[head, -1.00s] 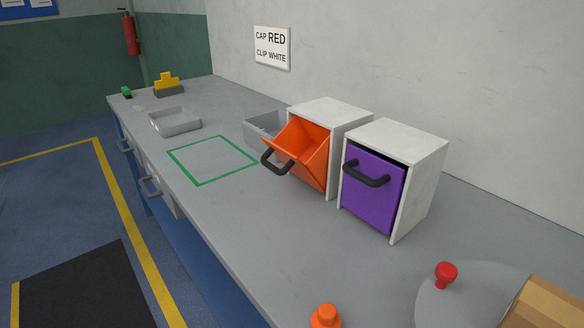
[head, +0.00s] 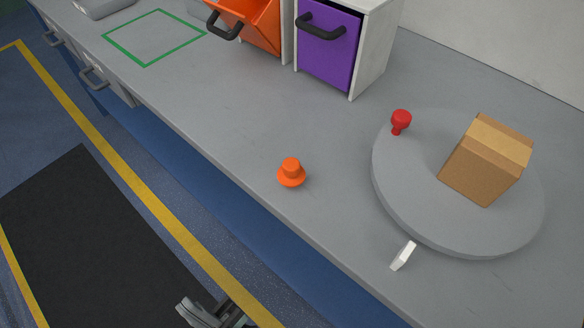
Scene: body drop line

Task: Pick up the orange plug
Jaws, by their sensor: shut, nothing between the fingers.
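The orange plug (head: 291,173) stands upright on the grey bench top, near its front edge. It has a wide round flange at the bottom and a narrower knob on top. My gripper (head: 205,314) is at the bottom edge of the head view, partly cut off, over the floor in front of the bench. It is shut and empty, well apart from the plug and below it in the picture.
A round grey disc (head: 388,196) at the right bears a red plug (head: 400,121) and a cardboard box (head: 487,160). A white clip (head: 402,256) lies by its front rim. Orange (head: 252,22) and purple (head: 328,50) bins stand behind. Bench around the plug is clear.

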